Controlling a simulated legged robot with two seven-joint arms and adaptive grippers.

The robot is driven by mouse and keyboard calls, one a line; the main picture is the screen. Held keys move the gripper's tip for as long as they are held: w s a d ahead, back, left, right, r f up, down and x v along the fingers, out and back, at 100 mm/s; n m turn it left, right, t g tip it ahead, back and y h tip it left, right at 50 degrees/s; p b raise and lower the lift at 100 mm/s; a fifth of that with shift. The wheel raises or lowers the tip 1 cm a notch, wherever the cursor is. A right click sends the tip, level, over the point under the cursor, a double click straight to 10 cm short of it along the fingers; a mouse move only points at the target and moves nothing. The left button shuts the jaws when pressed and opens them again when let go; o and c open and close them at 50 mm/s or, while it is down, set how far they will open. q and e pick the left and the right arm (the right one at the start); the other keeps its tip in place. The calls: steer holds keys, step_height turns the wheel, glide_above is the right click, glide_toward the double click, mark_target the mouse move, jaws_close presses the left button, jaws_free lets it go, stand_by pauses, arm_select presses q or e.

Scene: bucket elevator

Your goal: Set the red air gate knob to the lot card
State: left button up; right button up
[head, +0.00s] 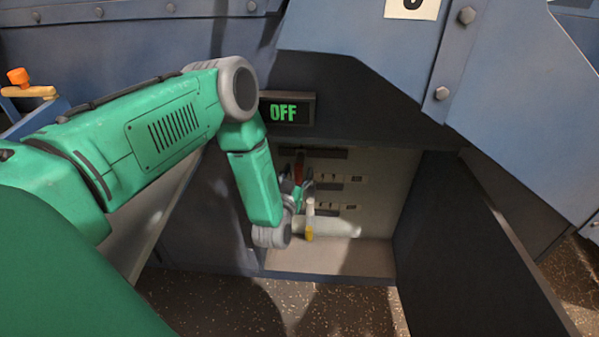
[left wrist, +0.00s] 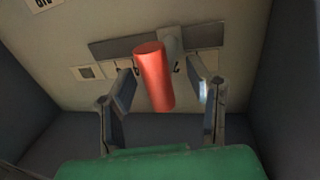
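The red air gate knob (head: 299,168) sits on the upper slotted plate inside an open cabinet, partly hidden by my left gripper (head: 297,187). In the left wrist view the knob is a red cylinder (left wrist: 154,77) standing out from a dark slotted plate (left wrist: 120,46). My left gripper (left wrist: 163,82) has its fingers apart, one on each side of the knob, with a visible gap on both sides. Small marks beside the slot are partly hidden and not readable. I cannot identify the lot card. My right gripper is not in view.
A lit display (head: 288,110) reads OFF above the cabinet. More slotted plates (head: 342,179) lie lower on the panel, with a pale cylinder (head: 335,228) below. A dark door (head: 470,245) stands open at right. A white sign (head: 412,6) is cut off at the top.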

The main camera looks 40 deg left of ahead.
arm_select(q)
steer(key=v, duration=1.2)
stand_by(0.6)
